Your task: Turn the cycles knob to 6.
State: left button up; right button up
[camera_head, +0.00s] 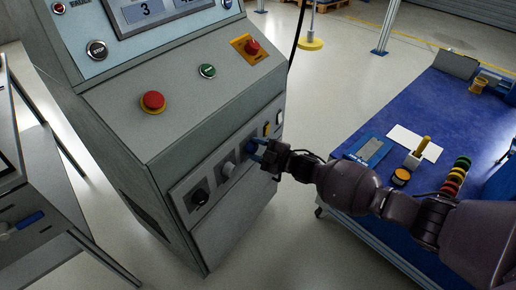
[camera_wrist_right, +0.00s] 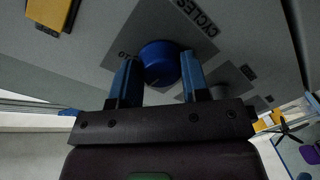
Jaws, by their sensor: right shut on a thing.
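The cycles knob is a round blue knob on the front panel of the grey machine (camera_head: 215,110). It shows best in the right wrist view as a blue knob (camera_wrist_right: 160,62), with the word CYCLES (camera_wrist_right: 197,17) on the plate beside it. My right gripper (camera_head: 262,153) reaches the panel from the right. In the right wrist view its two blue fingers (camera_wrist_right: 158,82) stand on either side of the knob and are shut on it. The knob's pointer setting cannot be read. A display (camera_head: 146,10) at the top shows a 3. My left gripper is not in view.
A black knob (camera_head: 199,197) and a grey knob (camera_head: 227,169) sit left of the blue one on the panel. A red stop button (camera_head: 153,102) is above. A blue-topped table (camera_head: 433,105) with small items stands at the right.

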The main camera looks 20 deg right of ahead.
jog(key=n, duration=0.4)
jog(key=shift+h, duration=0.3)
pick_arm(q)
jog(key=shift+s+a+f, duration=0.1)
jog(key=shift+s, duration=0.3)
pick_arm(e)
jog(key=shift+n, duration=0.4)
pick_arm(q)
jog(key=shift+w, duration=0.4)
pick_arm(e)
jog(key=o, duration=0.9)
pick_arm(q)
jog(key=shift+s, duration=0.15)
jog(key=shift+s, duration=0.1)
pick_arm(e)
jog(key=shift+s, duration=0.1)
